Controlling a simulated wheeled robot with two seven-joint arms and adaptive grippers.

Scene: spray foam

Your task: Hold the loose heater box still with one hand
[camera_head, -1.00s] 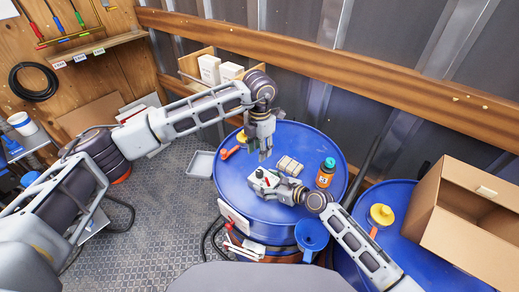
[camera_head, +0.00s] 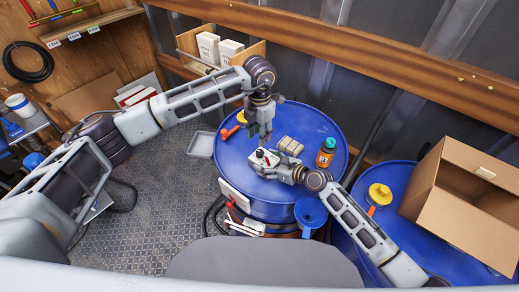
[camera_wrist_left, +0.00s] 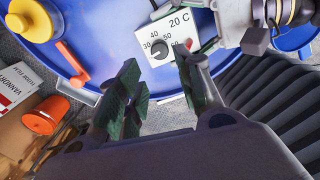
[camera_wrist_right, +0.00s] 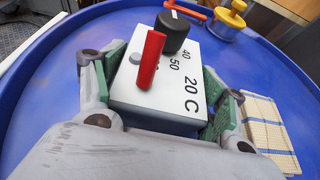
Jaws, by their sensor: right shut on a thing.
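The heater box (camera_head: 264,158) is a small white box on top of the blue drum (camera_head: 305,120). The right wrist view shows its black knob, red lever and printed "20 C" on the white face (camera_wrist_right: 170,95). My right gripper (camera_wrist_right: 163,88) is shut on the box, one green-padded finger along each side. In the head view my right gripper (camera_head: 278,168) reaches it from the right. My left gripper (camera_head: 261,140) hangs just above and behind the box, fingers apart and empty. In the left wrist view the dial face (camera_wrist_left: 178,40) lies just beyond its fingertips (camera_wrist_left: 160,85).
A yellow item (camera_head: 241,116) and a red-orange handled tool (camera_head: 229,132) lie left. A blue funnel (camera_head: 310,211) is at the drum's front. A cardboard box (camera_head: 452,215) sits on the second drum.

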